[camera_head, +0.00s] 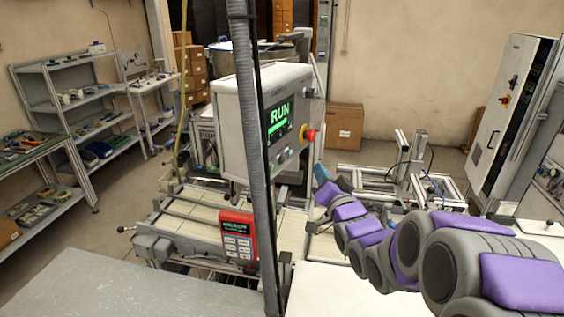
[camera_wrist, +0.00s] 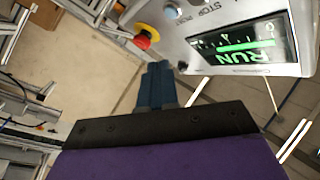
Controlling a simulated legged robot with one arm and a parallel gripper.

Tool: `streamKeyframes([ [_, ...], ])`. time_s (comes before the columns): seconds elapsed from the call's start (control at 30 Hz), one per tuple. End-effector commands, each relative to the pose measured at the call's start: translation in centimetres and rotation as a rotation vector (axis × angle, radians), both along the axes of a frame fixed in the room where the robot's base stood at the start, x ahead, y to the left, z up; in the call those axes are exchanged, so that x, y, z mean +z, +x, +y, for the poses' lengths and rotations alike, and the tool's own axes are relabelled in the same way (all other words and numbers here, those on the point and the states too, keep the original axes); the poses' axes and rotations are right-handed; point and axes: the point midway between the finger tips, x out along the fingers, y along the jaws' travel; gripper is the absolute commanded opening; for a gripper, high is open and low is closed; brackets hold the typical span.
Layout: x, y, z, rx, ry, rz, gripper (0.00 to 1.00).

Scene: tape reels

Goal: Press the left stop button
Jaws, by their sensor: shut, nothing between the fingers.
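The control box (camera_head: 232,135) hangs at centre, with a green RUN screen (camera_head: 280,117) and a red mushroom button on a yellow base (camera_head: 308,134). Small buttons below the screen are too small to read. In the wrist view the box appears upside down, with its RUN screen (camera_wrist: 243,48), the red mushroom button (camera_wrist: 147,35) and a grey-blue round button (camera_wrist: 171,12) near a STOP label. My gripper (camera_head: 323,174) is just right of and below the box. Its blue fingers (camera_wrist: 157,72) are shut and empty, apart from the buttons in the wrist view.
A red handheld-like unit (camera_head: 238,235) with a READY display stands below the box by the conveyor (camera_head: 190,213). A dark vertical pole or hose (camera_head: 257,200) crosses in front. Shelves (camera_head: 85,105) stand left; a white cabinet (camera_head: 510,115) stands right.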

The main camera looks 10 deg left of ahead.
Motion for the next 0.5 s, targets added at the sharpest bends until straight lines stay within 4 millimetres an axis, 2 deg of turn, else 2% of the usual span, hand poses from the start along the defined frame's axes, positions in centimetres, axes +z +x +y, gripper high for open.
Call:
streamKeyframes([
  [0.3,-0.2,1.3,4.3,0.004,-0.001,0.003,0.0],
  [0.5,-0.1,2.0,6.2,0.003,-0.001,0.001,0.0],
])
